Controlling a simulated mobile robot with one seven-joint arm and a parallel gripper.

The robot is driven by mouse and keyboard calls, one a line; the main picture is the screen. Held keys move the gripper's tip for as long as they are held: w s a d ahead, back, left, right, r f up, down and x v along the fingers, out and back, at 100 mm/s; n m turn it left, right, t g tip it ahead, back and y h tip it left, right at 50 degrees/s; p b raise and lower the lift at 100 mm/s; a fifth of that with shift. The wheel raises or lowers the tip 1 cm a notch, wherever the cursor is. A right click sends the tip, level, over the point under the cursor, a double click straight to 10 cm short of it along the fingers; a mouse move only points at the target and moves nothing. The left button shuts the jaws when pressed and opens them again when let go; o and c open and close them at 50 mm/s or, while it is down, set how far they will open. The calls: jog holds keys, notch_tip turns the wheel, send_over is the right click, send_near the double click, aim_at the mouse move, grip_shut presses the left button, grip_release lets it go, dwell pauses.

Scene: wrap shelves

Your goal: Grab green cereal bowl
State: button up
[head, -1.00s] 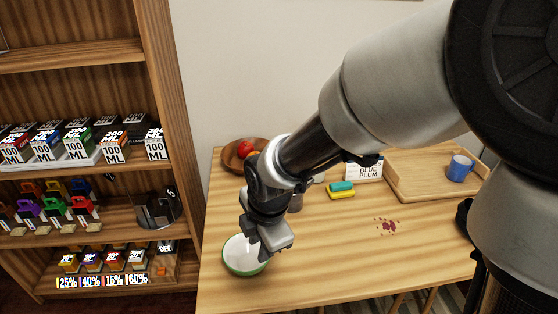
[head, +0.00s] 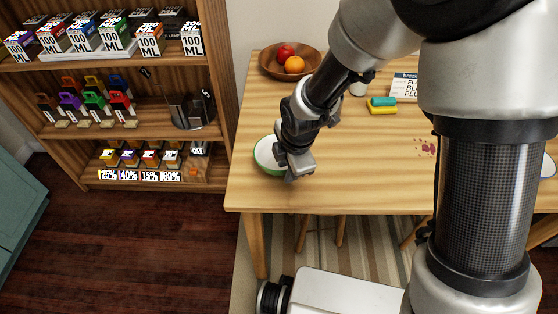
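The green cereal bowl (head: 264,159) stands upright on the wooden table near its left front edge. It is white inside with a green outer wall. My gripper (head: 285,165) is at the bowl's right side, reaching over its rim. The gripper body hides the right part of the bowl. The fingers are mostly hidden, so I cannot tell whether they are open or closed on the rim.
A wooden fruit bowl (head: 268,62) holds a red fruit and an orange. A sponge (head: 382,105) and a sign (head: 405,86) stand farther right, near a dark red stain (head: 427,148). A shelf unit (head: 216,90) with boxes stands left of the table (head: 262,194).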

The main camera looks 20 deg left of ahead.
jog(key=shift+c, duration=0.3)
grip_shut()
